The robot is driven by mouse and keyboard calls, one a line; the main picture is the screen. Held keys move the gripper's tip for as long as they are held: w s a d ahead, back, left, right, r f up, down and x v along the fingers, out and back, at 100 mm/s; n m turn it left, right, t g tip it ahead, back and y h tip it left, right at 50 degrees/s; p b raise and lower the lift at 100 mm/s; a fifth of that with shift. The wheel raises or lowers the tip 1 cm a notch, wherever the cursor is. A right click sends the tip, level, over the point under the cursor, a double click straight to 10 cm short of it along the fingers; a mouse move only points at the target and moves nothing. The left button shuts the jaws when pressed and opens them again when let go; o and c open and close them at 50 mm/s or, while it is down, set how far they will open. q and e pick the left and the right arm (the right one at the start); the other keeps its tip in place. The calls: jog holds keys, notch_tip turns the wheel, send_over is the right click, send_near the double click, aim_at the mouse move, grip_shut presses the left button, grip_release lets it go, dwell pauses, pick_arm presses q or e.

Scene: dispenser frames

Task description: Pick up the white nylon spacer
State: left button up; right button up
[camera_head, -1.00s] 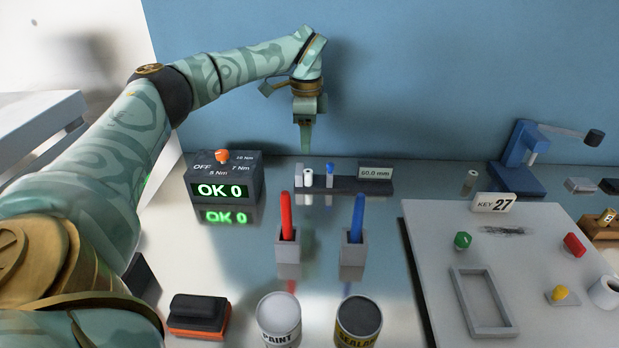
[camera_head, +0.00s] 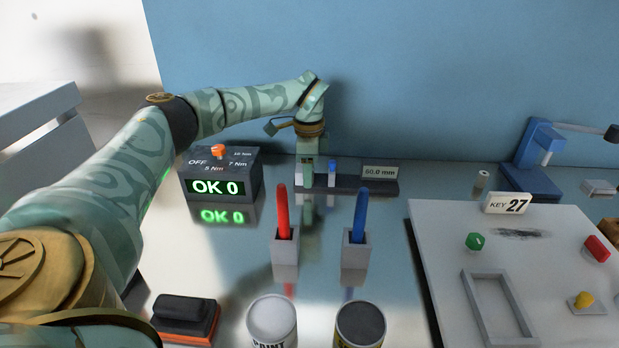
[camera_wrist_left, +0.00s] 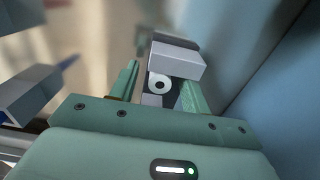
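The white spacer (camera_wrist_left: 159,85), a short ring with a dark centre hole, shows end-on in the left wrist view. It stands at the left part of the dark measuring rail (camera_head: 350,186). In the head view my left gripper covers it. My left gripper (camera_head: 307,178) points down over that spot. In the left wrist view its two fingers (camera_wrist_left: 160,92) are apart, one on each side of the spacer. I cannot tell whether either finger touches it. My right gripper is in neither view.
The "OK 0" box (camera_head: 222,178) is left. Red (camera_head: 282,212) and blue (camera_head: 359,215) upright sticks stand in front. A pale grey block (camera_wrist_left: 177,59) sits close by the spacer.

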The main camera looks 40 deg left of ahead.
pick_arm(q)
grip_shut()
